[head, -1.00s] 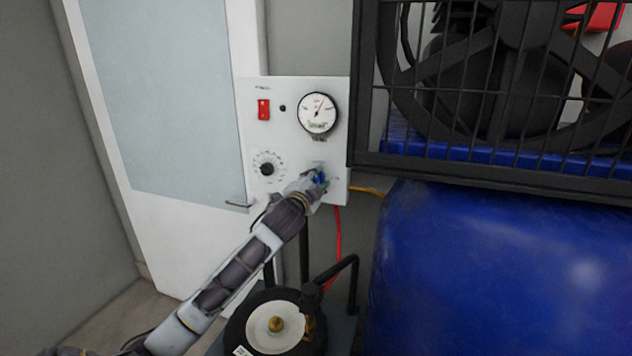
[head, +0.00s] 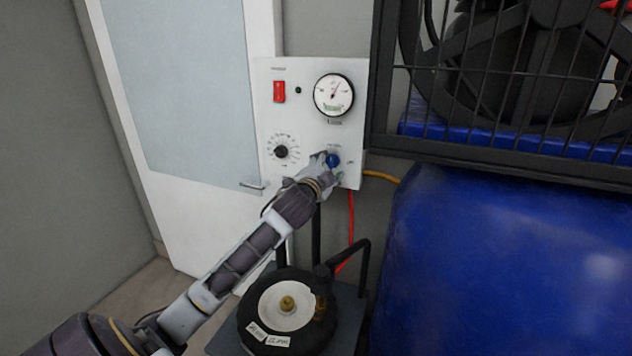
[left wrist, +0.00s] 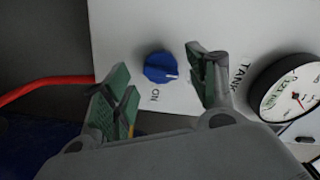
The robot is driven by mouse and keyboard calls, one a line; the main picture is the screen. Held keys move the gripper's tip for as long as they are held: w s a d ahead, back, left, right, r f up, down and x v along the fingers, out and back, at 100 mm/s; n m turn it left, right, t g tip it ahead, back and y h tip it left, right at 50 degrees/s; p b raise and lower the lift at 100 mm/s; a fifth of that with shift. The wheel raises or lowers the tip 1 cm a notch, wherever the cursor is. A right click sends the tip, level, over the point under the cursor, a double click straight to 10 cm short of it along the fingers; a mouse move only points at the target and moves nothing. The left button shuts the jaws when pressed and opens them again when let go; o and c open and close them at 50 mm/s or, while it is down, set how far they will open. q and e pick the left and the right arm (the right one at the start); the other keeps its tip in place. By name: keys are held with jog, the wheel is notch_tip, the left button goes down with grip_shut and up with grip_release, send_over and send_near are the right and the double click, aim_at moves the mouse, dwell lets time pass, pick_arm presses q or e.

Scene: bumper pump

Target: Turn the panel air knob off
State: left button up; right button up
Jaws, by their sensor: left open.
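The blue air knob (head: 333,160) is at the lower right of the white panel (head: 310,110). In the left wrist view the knob (left wrist: 160,67) shows a white mark on its face, toward the right, with the printed word ON just below it. My left gripper (head: 326,168) reaches up to the panel from the lower left. Its green-padded fingers (left wrist: 157,60) are open, one on each side of the knob, with visible gaps and no clear contact. My right gripper is not in view.
The panel also holds a red switch (head: 279,92), a black dial (head: 281,152) and a gauge (head: 333,95). A black caged fan (head: 500,165) and blue tank (head: 500,260) stand at right. A tyre (head: 255,325) lies below the arm. A red hose (head: 351,220) hangs below the panel.

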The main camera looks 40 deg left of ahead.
pick_arm(q)
jog(key=v, duration=1)
jog(key=shift+s, duration=0.2)
dwell(0.3)
dwell(0.7)
